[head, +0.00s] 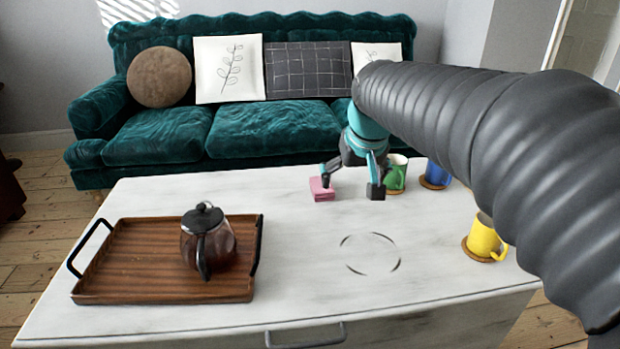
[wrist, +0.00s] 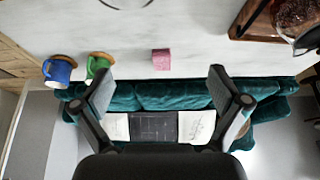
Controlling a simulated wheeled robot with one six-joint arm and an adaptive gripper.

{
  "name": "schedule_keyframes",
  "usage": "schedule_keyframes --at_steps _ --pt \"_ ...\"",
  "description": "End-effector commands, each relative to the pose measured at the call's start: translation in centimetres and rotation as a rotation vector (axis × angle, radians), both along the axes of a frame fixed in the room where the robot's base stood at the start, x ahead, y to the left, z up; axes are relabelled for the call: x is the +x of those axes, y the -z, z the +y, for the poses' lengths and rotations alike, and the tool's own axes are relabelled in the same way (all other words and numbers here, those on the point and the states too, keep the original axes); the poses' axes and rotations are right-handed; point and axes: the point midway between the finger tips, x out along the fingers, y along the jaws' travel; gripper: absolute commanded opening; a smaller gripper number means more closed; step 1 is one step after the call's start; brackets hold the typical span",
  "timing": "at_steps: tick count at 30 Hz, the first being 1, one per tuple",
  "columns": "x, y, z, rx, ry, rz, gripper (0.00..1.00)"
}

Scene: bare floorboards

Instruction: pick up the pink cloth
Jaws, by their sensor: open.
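The pink cloth (head: 321,189) is a small folded block on the white table, near its far edge. It also shows in the wrist view (wrist: 161,59), ahead of the fingers and between their lines. My gripper (head: 350,188) is open and empty above the far part of the table. In the head view its left finger overlaps the cloth and its right finger is right of it. In the wrist view the fingers (wrist: 161,82) are wide apart and the cloth is not between their tips. I cannot tell the exact height of the fingers above the table.
A green mug (head: 397,175), a blue mug (head: 436,174) and a yellow mug (head: 484,238) stand on coasters at the right. A wooden tray (head: 130,290) with a glass teapot (head: 207,243) is at the left. A teal sofa (head: 270,130) stands behind the table (head: 300,275). The table's middle is clear.

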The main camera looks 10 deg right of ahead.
Motion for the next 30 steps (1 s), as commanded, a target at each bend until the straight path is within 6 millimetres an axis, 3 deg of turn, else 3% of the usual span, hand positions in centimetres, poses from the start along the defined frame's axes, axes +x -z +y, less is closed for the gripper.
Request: schedule_keyframes --at_steps 1,3,8,15,21,30 --pt "2.4 0.4 0.0 0.0 -0.001 0.008 0.98" --pt "5.4 0.6 -0.1 0.0 -0.004 0.014 0.98" --pt "12.1 2.0 -0.1 0.0 -0.009 0.028 0.98" --pt "20.9 5.8 -0.3 0.0 -0.014 0.045 0.98" --pt "25.0 8.3 -0.5 0.0 -0.017 0.052 0.98" --pt "27.0 11.2 -0.5 0.0 -0.018 0.057 0.98"
